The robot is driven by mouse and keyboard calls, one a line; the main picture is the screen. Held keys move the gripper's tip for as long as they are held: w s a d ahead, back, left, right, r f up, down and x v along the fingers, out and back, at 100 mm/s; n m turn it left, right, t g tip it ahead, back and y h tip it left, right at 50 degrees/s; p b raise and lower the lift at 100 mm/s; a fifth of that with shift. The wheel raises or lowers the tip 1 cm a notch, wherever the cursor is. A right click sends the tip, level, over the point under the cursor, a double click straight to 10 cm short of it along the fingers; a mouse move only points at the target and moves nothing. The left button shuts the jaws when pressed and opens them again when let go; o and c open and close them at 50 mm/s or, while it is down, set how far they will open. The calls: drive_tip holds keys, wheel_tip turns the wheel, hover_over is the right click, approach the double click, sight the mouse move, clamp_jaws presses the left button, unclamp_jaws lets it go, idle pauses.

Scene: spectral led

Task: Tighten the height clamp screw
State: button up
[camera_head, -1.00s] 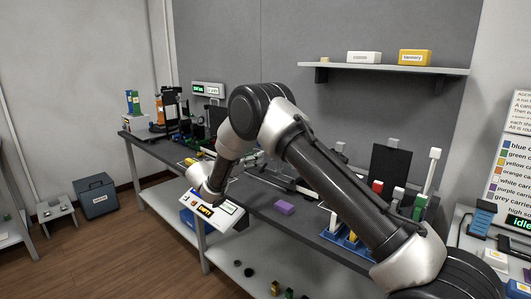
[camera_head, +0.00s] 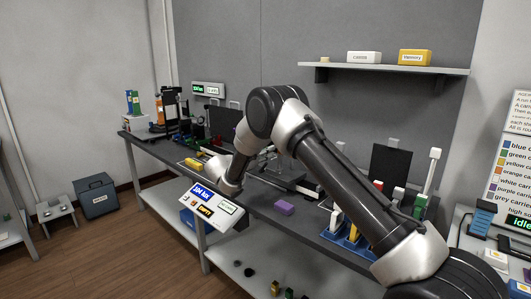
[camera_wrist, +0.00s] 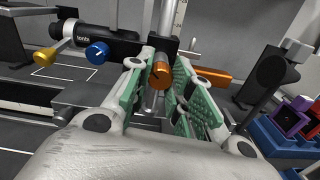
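In the wrist view an orange screw knob (camera_wrist: 160,73) sits on a black clamp block (camera_wrist: 163,45) around an upright post with a scale (camera_wrist: 175,15). My gripper (camera_wrist: 162,70) has its two green-padded fingers on either side of this knob. The fingers are apart; whether either pad touches the knob is hard to tell. An orange lever-like part (camera_wrist: 214,76) shows just right of the right fingertip.
A black cylinder (camera_wrist: 108,38) with a blue knob (camera_wrist: 97,53) and a yellow knob (camera_wrist: 45,57) lies left of the post. A blue rack (camera_wrist: 275,136) stands at right.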

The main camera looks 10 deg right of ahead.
clamp_jaws()
drive_tip(key=shift+m, duration=0.3)
drive_tip(key=m, duration=1.9)
drive_tip(key=shift+a, duration=0.1)
drive_tip(key=shift+m, duration=0.3)
drive_tip(key=o, duration=0.9)
unclamp_jaws()
